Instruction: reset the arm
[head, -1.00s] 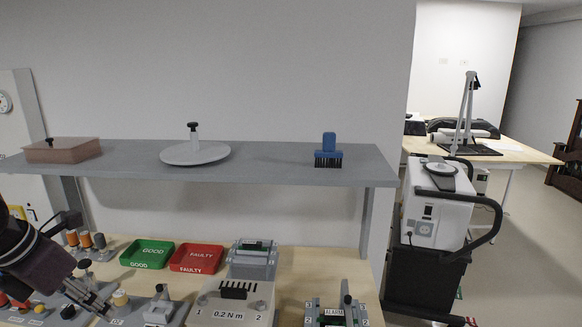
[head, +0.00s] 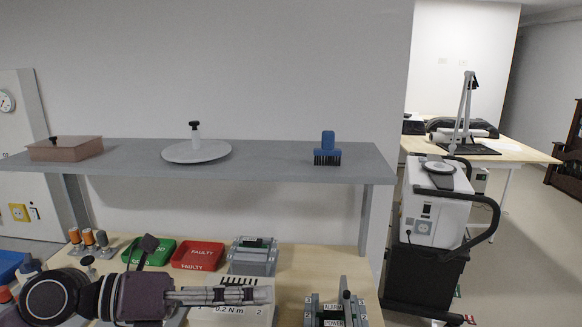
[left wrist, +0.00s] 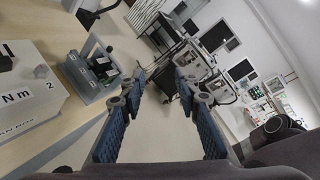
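My left arm comes in from the left in the head view, low over the bench. Its left gripper (head: 266,294) points right, in front of the 0.2 N m box (head: 230,312), and partly hides it. In the left wrist view the two blue-padded fingers of this gripper (left wrist: 162,82) stand well apart with nothing between them. That view looks past the bench edge toward the floor and the room. My right gripper is not in view.
Green GOOD (head: 160,254) and red FAULTY (head: 198,256) trays lie behind the arm. A grey fixture (head: 254,256) stands beside them, and an ALARM/POWER fixture (head: 336,310) is at front right. A grey shelf (head: 280,172) spans above the bench. A white machine (head: 436,215) stands right.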

